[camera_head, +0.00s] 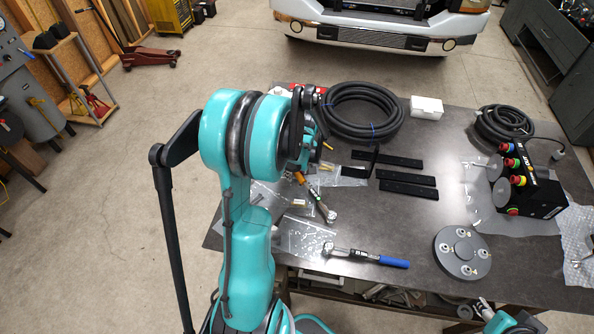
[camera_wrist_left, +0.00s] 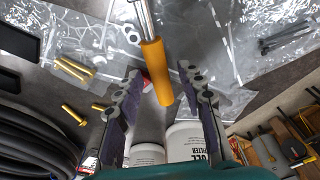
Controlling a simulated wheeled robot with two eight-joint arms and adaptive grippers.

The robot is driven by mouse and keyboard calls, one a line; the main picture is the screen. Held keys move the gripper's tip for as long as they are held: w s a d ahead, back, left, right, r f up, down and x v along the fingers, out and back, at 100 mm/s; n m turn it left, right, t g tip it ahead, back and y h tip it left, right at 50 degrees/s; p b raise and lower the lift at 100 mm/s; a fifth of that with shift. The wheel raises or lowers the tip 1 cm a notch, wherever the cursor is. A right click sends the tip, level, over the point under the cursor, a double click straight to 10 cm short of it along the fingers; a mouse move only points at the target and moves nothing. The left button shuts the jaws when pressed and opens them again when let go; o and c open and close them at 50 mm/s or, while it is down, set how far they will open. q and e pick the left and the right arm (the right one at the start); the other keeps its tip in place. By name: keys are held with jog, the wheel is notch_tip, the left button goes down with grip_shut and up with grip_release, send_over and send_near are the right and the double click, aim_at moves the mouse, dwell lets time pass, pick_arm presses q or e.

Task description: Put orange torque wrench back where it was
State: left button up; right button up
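The orange torque wrench shows in the head view with its orange handle (camera_head: 299,178) near my left gripper and its metal shaft and head (camera_head: 325,208) pointing down-right over the table. In the left wrist view the handle (camera_wrist_left: 157,72) lies between the two fingers of my left gripper (camera_wrist_left: 163,90), with gaps on both sides. That gripper is open. In the head view my left arm hides most of it. A second torque wrench with a blue handle (camera_head: 393,262) lies nearer the table's front edge. My right gripper's fingers do not show; only part of a teal link is at the bottom right.
Clear plastic bags (camera_head: 305,238) and brass bolts (camera_wrist_left: 72,68) lie around the wrench. Two white filter canisters (camera_wrist_left: 188,143) stand near the left fingers. A black hose coil (camera_head: 362,108), black bars (camera_head: 408,181), a round disc (camera_head: 462,254) and a control box (camera_head: 535,190) are on the table.

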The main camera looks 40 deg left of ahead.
pick_arm(q)
jog(key=shift+r, duration=0.15)
jog(key=shift+r, duration=0.35)
notch_tip(320, 180, up, 11)
jog(key=d+p, duration=0.2)
jog(key=p, duration=0.1)
jog(key=s+d+r+m+t, duration=0.2)
jog(key=d+m, duration=0.3)
jog(key=d, duration=0.3)
jog(key=s+d+r+m+t+h, duration=0.1)
jog(key=s+d+r+m+t, duration=0.1)
jog(key=d+m, duration=0.3)
jog(key=s+d+r+m+t, duration=0.2)
jog(key=s+d+m, duration=0.2)
jog(key=d, duration=0.6)
jog(key=shift+s+d+m+t+h, duration=0.15)
jog(key=shift+d+m+t+h, duration=0.25)
jog(key=shift+m, duration=0.3)
